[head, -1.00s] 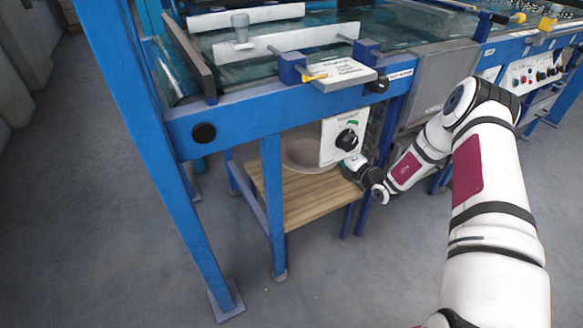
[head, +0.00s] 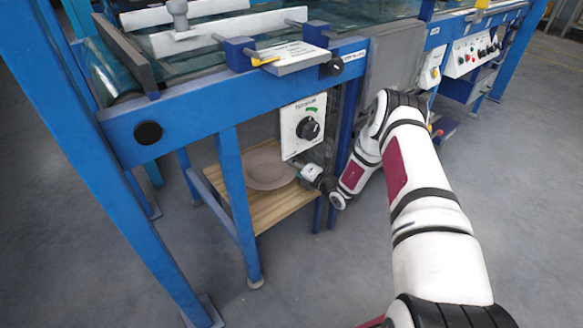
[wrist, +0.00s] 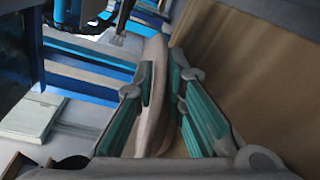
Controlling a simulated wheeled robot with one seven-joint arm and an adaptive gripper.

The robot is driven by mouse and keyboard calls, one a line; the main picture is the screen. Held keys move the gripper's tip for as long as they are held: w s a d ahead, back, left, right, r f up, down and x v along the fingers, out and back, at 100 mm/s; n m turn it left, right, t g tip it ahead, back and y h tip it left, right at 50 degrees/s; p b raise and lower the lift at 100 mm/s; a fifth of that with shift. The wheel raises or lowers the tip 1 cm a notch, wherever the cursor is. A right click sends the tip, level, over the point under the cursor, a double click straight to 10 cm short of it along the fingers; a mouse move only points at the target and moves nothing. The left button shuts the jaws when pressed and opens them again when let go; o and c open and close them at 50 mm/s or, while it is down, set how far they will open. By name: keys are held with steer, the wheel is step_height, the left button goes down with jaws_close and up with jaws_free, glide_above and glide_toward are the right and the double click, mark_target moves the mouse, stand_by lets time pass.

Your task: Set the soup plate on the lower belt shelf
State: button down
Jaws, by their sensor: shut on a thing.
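The soup plate (head: 266,168) is a brownish-grey round plate over the wooden lower shelf (head: 272,210) of the blue frame. In the wrist view the plate (wrist: 152,95) is seen edge-on between the green-padded fingers of my gripper (wrist: 163,100), which is shut on its rim. In the head view my gripper (head: 300,172) reaches in from the right, below the white dial box, which partly hides it. The plate looks near level and close to the boards; I cannot tell whether it touches them.
A white control box with a black dial (head: 304,128) hangs just above the gripper. Blue legs (head: 236,200) stand at the shelf's front and sides. The blue beam (head: 220,105) crosses above. Grey floor (head: 330,260) is free in front.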

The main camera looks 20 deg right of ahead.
stand_by(0.3)
steer(key=c, duration=2.1)
jaws_free()
steer(key=shift+f, duration=0.2)
steer(key=o, duration=0.4)
steer(key=shift+o, duration=0.2)
steer(key=shift+r, duration=0.15)
steer(key=shift+s+d+r, duration=0.1)
steer(key=shift+s+d, duration=0.05)
steer(key=p+v, duration=0.5)
steer(key=v, duration=0.5)
steer(key=shift+s+d, duration=0.1)
steer(key=shift+s, duration=0.05)
steer(key=shift+s+d, duration=0.2)
steer(key=shift+s, duration=0.45)
